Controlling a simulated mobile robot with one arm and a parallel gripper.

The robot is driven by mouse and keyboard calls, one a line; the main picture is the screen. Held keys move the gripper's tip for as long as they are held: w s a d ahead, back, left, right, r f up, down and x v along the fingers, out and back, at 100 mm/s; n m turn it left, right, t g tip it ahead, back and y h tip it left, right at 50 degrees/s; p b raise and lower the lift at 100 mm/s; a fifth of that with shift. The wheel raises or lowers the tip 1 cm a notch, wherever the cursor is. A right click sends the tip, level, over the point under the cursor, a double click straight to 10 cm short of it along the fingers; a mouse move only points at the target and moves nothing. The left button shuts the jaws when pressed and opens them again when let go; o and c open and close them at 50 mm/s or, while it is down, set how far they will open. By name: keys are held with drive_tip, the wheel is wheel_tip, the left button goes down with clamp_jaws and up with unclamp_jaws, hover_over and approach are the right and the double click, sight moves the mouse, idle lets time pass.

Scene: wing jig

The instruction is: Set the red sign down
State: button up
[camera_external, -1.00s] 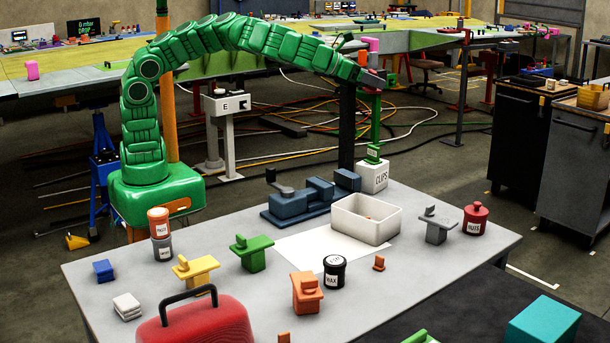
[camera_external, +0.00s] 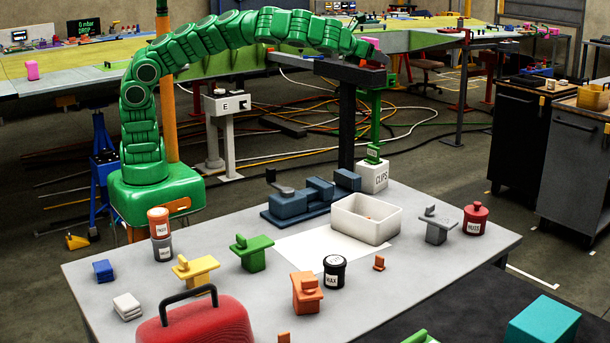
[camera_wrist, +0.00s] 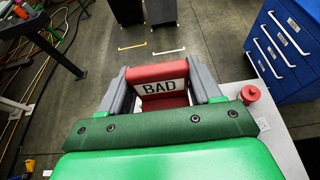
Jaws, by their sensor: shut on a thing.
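The red sign (camera_wrist: 157,73) shows in the wrist view, with a white label reading "BAD". It sits between the two grey fingers of my gripper (camera_wrist: 160,92), which are shut on it. In the external view my gripper (camera_external: 378,60) is raised at the end of the green arm, by the top of a dark post with a crossbar (camera_external: 350,72). I cannot make out the sign there. The grey table (camera_external: 210,285) is below, to the front.
On the table stand a white bin (camera_external: 365,227), a blue fixture (camera_external: 310,195), a CLIPS block (camera_external: 373,177), a red jar (camera_external: 475,219), a black WAX jar (camera_external: 335,271) and several coloured blocks. A white sheet (camera_external: 305,252) lies bare in the middle.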

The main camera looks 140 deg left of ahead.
drive_tip(key=shift+s+a, duration=0.1)
drive_tip(key=shift+s, duration=0.05)
drive_tip(key=shift+f, duration=0.55)
wheel_tip(320, 180, down, 29)
drive_tip(key=shift+w+a+f, duration=2.45)
drive_tip(key=shift+w+f, duration=0.05)
drive_tip(key=shift+f, duration=0.1)
drive_tip(key=shift+w+a+f, duration=2.4)
drive_tip(key=shift+w+f, duration=0.05)
drive_tip(key=shift+f, duration=1.7)
drive_tip(key=shift+f, duration=0.4)
